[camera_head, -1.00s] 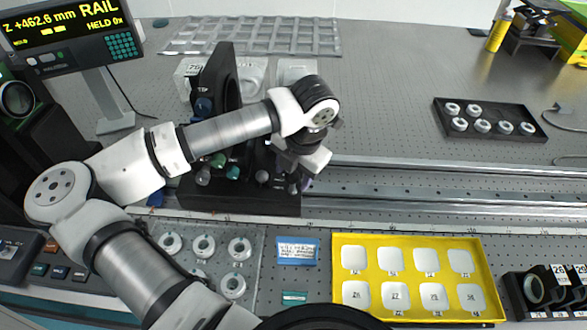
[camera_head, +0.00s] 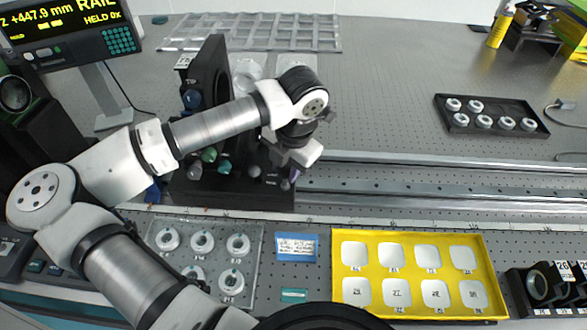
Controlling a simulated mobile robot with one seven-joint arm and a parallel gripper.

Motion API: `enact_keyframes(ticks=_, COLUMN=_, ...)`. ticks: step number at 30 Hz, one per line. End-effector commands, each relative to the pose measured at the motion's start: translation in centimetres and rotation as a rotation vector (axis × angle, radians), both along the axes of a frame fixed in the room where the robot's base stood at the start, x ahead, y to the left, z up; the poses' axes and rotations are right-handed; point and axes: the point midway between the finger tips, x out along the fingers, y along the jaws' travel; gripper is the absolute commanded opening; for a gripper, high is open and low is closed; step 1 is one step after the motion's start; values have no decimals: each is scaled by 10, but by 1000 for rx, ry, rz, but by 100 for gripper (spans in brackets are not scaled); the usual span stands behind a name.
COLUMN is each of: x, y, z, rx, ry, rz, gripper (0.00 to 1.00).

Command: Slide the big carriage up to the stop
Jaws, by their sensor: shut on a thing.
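The big carriage (camera_head: 232,197) is a black block with a tall black plate and several coloured knobs, on the long metal rail in the head view. My wrist hides the exact grip. The rail (camera_head: 430,182) runs bare to the right of the carriage. I cannot make out the stop; my arm covers the rail to the left. The readout (camera_head: 65,28) shows Z +447.9 mm, RAIL and HELD 0x.
In front of the rail are a clear plate with several white rings (camera_head: 203,241), a blue label card (camera_head: 297,246) and a yellow tray (camera_head: 409,265). Black mounts (camera_head: 540,290) stand at the right front. A black tray of rings (camera_head: 490,116) lies behind the rail.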

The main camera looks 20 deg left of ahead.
Motion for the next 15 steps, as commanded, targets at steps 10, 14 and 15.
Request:
enact_keyframes(ticks=10, x=-5, y=27, z=0, rx=6, ry=-2, rz=6, gripper=0)
enact_keyframes(ticks=14, x=-5, y=26, z=1, rx=4, ry=-2, rz=3, gripper=0)
enact_keyframes(ticks=15, x=-5, y=26, z=1, rx=4, ry=-2, rz=3, gripper=0)
